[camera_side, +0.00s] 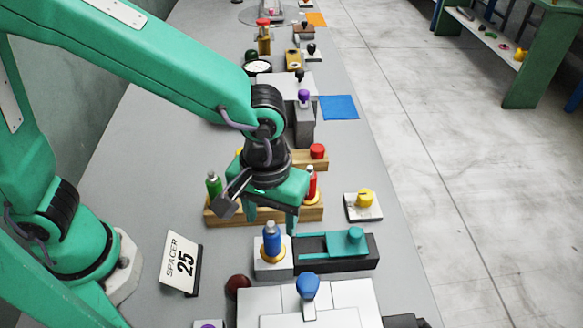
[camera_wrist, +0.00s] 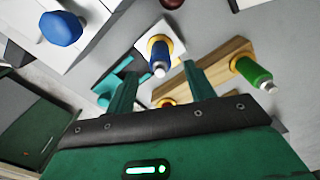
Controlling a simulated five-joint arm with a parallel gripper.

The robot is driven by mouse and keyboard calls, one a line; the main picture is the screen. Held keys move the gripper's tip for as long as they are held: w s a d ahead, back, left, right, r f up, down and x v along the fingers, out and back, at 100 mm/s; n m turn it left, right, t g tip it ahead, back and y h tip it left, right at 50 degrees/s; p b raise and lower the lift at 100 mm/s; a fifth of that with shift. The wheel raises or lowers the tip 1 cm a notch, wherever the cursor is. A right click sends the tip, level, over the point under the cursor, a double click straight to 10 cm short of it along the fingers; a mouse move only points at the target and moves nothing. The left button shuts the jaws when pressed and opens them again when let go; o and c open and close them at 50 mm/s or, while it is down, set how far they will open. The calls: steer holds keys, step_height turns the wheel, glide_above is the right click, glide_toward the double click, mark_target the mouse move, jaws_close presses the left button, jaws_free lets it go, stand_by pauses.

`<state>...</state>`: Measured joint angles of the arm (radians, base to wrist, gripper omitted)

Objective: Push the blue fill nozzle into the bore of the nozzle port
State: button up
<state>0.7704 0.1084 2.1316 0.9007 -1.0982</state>
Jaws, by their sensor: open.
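The blue fill nozzle (camera_side: 272,239) stands upright in a yellow ring (camera_side: 272,256) on a white block (camera_side: 262,269), which looks like the nozzle port. The ring hides how deep the nozzle sits. In the wrist view, the blue nozzle (camera_wrist: 161,60) shows its pale tip between and beyond my fingers, with the white block (camera_wrist: 147,41) around it. My gripper (camera_side: 270,221) points down, open and empty, above and slightly behind the nozzle in the side view. Its two fingers (camera_wrist: 160,84) are spread wide in the wrist view, apart from the nozzle.
A wooden rack (camera_side: 235,217) holds a green nozzle (camera_side: 214,184) and a red nozzle (camera_side: 311,183) behind the port. A dark fixture with a teal slide (camera_side: 330,244) adjoins its right side. A blue-knobbed press (camera_side: 308,288) stands in front.

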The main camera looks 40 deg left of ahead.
steer(key=shift+r, duration=0.75)
steer(key=shift+a, duration=0.1)
steer(key=shift+w+a+r, duration=0.1)
steer(key=shift+a+r, duration=0.1)
steer(key=s+a+r+m+t, duration=0.1)
steer(key=a+r, duration=0.3)
steer(key=a, duration=0.8)
steer(key=s+a+r+m+t, duration=0.2)
steer(key=a+r+t, duration=0.2)
steer(key=a, duration=0.7)
steer(key=shift+a+r+m+t, duration=0.3)
steer(key=shift+a+r+m, duration=0.1)
steer(key=shift+r, duration=0.3)
